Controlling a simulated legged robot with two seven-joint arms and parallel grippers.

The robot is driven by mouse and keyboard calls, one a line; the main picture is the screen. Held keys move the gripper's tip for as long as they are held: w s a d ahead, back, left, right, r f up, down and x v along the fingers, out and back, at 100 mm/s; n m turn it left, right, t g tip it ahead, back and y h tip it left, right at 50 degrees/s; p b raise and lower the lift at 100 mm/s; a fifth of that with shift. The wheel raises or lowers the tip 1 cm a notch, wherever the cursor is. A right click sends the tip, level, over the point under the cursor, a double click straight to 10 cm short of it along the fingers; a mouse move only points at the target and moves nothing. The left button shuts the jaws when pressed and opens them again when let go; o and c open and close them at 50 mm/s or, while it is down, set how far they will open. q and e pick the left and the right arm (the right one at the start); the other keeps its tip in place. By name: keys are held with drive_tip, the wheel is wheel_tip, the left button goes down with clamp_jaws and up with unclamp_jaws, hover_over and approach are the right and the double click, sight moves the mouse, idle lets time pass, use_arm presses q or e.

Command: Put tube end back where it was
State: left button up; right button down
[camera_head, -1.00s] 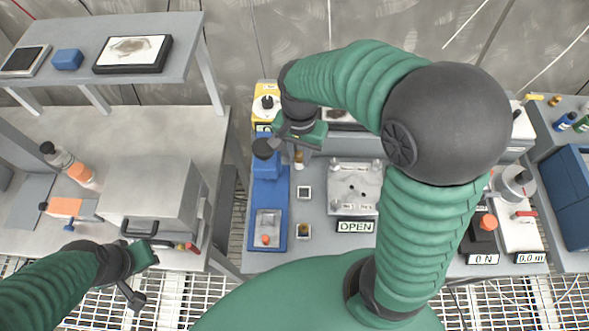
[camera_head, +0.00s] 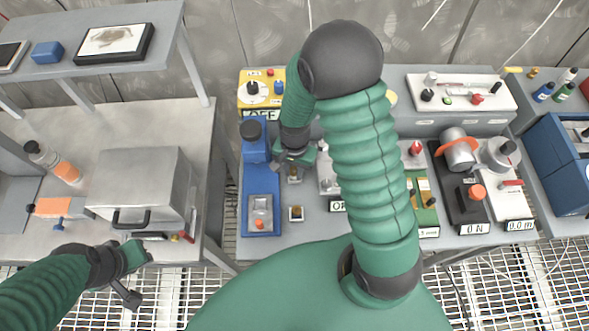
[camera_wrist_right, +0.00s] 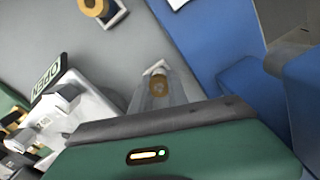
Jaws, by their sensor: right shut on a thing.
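My right gripper (camera_head: 295,166) is over the bench, just right of the blue device. In the right wrist view its fingers (camera_wrist_right: 160,98) are shut on the small brass tube end (camera_wrist_right: 158,84). A pale square holder (camera_wrist_right: 155,68) shows right behind the tube end. I cannot tell whether the tube end is seated in it or just above it. In the head view the gripper partly hides this spot. A second square holder (camera_head: 296,213) with a brass ring in it stands nearer to me. My left gripper (camera_head: 135,258) is by the metal box's handle; its fingers are unclear.
The blue device (camera_head: 262,190) stands close on the left of the right gripper. The OPEN fixture is on the right, partly behind my arm. A yellow box (camera_head: 262,90) stands behind. The metal box (camera_head: 140,180) is on the left bench.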

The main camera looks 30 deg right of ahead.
drive_tip(key=shift+w+f, duration=0.1)
drive_tip(key=c, duration=1.6)
unclamp_jaws()
drive_tip(key=shift+w+f, duration=0.1)
drive_tip(key=shift+w, duration=0.1)
drive_tip(key=o, duration=0.3)
drive_tip(key=shift+d, duration=0.4)
